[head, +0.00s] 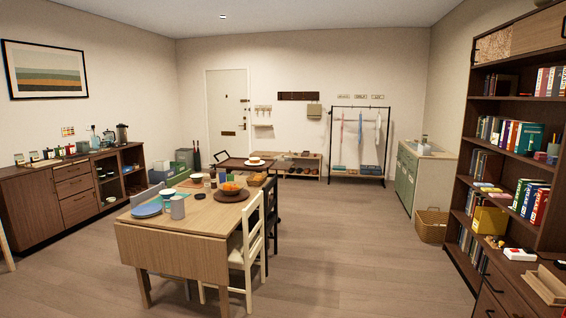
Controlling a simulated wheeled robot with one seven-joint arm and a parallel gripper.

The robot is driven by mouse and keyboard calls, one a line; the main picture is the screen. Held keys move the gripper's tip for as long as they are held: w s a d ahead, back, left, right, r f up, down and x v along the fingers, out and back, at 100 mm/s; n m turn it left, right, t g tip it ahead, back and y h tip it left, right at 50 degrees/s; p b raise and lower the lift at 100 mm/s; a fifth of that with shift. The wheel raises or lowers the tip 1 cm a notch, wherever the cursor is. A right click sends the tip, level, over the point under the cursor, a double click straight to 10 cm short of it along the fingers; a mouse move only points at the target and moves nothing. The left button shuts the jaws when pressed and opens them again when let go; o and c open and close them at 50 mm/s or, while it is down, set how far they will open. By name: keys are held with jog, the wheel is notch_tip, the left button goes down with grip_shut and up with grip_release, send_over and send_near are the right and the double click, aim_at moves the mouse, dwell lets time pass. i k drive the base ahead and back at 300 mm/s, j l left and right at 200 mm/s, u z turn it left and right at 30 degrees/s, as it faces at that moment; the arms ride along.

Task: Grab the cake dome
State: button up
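I cannot make out a clear cake dome at this size. A small pale round item (254,161) sits on the dark tray-like top behind the dining table, too small to identify. My gripper is not in view.
A sideboard (75,192) lines the left wall, a bookshelf (505,160) the right. Floor right of centre is clear.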

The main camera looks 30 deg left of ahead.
aim_at(282, 160)
jog(key=i+j+u, duration=0.3)
jog(key=i, duration=0.9)
jog(key=i+l+u, duration=0.1)
jog(key=i+u, duration=0.2)
jog(key=i, duration=0.85)
jog(key=i+j+z, duration=0.15)
jog(key=i, duration=1.65)
jog(key=i+l+u, duration=0.15)
jog(key=i, duration=1.6)
jog(key=i+u, duration=0.45)
jog(key=i+l+u, duration=0.2)
jog(key=i+u, duration=0.3)
jog(key=i+l+u, duration=0.65)
jog(key=u, duration=0.25)
jog(key=i+l+u, duration=0.25)
jog(key=u, duration=0.15)
jog(key=i+l+u, duration=0.2)
jog(key=l+u, duration=0.25)
jog(key=j, duration=0.1)
